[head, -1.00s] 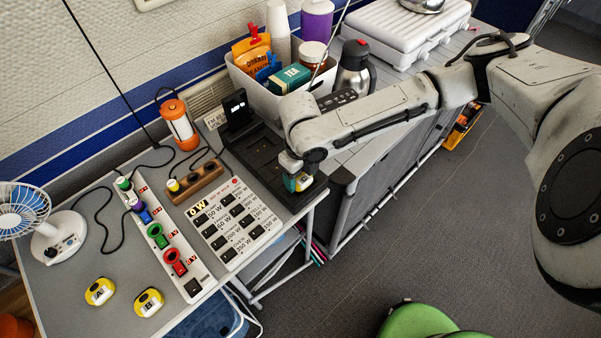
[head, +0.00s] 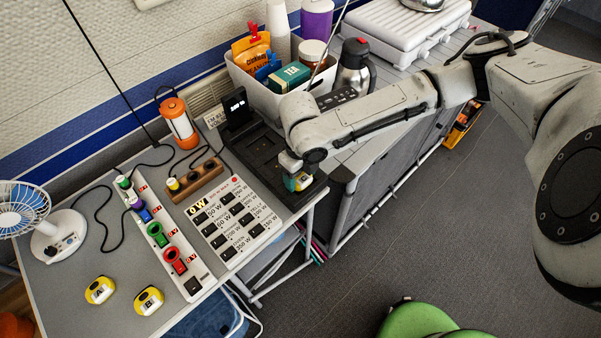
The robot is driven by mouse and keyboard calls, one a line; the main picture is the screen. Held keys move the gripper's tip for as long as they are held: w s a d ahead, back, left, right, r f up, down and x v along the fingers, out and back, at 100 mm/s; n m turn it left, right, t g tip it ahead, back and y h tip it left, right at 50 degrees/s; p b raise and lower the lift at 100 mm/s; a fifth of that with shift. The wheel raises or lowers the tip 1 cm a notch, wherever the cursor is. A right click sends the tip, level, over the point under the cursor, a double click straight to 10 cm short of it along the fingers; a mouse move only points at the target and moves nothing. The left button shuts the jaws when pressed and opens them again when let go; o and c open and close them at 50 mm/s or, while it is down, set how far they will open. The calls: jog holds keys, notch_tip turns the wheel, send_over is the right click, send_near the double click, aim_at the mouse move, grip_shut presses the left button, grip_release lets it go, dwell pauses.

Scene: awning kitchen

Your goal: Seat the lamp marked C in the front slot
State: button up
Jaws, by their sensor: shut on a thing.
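My gripper (head: 297,179) points down over the front end of the black dock (head: 262,152) and is shut on a small yellow and teal-grey lamp (head: 303,182). The lamp is low, at or just above the dock's front part. Its letter does not show, and I cannot tell whether it is inside the front slot, since my gripper hides the place. The yellow lamp marked A (head: 100,289) and the yellow lamp marked B (head: 149,300) lie on the table at the front left, apart from the dock.
A switch panel (head: 235,222) and a power strip (head: 172,240) with coloured plugs lie left of the dock. An orange lantern (head: 180,125), a small fan (head: 60,235) and a white bin (head: 262,95) stand nearby. A dark display (head: 236,106) rises at the dock's back.

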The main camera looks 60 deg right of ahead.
jog(key=shift+f, duration=0.1)
jog(key=o, duration=1)
jog(key=shift+o, duration=0.2)
jog(key=shift+a+f, duration=0.1)
jog(key=shift+a, duration=0.1)
jog(key=shift+c, duration=0.9)
jog(key=shift+o, duration=0.4)
jog(key=shift+a, duration=0.15)
jog(key=shift+s+d+f, duration=0.1)
jog(key=shift+s+d, duration=0.05)
jog(key=shift+d, duration=0.25)
